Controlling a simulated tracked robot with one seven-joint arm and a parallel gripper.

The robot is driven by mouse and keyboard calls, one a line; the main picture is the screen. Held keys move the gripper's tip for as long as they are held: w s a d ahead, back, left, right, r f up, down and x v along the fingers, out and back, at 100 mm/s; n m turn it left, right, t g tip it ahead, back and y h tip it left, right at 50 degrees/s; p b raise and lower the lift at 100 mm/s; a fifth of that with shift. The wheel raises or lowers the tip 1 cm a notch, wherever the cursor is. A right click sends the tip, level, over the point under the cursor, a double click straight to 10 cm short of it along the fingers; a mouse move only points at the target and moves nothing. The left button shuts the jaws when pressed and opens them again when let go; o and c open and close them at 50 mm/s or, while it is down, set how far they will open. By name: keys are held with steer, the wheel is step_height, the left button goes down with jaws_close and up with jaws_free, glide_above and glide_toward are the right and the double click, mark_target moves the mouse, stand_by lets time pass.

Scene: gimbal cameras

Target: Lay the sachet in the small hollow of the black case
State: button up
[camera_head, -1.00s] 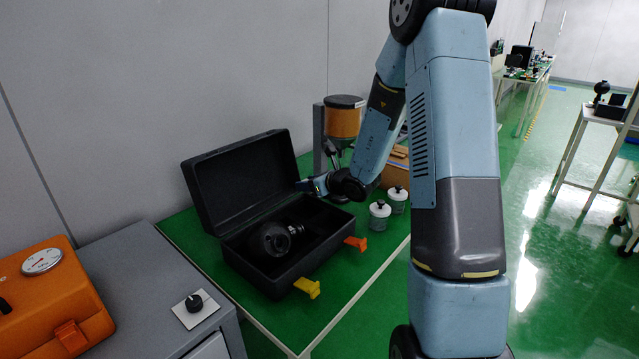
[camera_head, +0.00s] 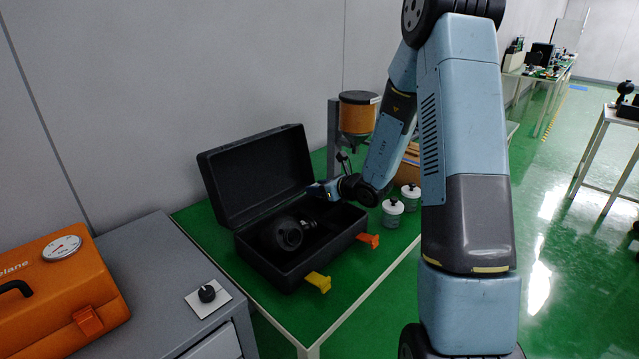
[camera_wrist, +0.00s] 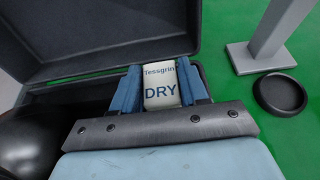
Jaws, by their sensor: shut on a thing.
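The black case (camera_head: 283,279) stands open on the green table, its lid (camera_head: 259,178) tilted back. A black gimbal camera (camera_head: 280,234) sits in its left part and shows dark at the left edge of the wrist view. My gripper (camera_head: 318,189) is over the right rear of the case, by the lid's right end. In the wrist view, my gripper (camera_wrist: 160,85) is shut on the white sachet (camera_wrist: 160,75), marked "Tessgrin DRY", with a blue finger on each side.
A hopper (camera_head: 358,113) on a grey post stands behind. Two white-lidded jars (camera_head: 392,212) stand right of the case. An orange case (camera_head: 60,290) is at left on a grey cabinet.

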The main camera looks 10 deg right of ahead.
steer(key=shift+f, duration=1.8)
steer(key=o, duration=1.1)
steer(key=shift+s, duration=0.1)
steer(key=v, duration=1.3)
steer(key=shift+s+d, duration=0.2)
steer(key=shift+d, duration=0.05)
steer(key=shift+r, duration=0.1)
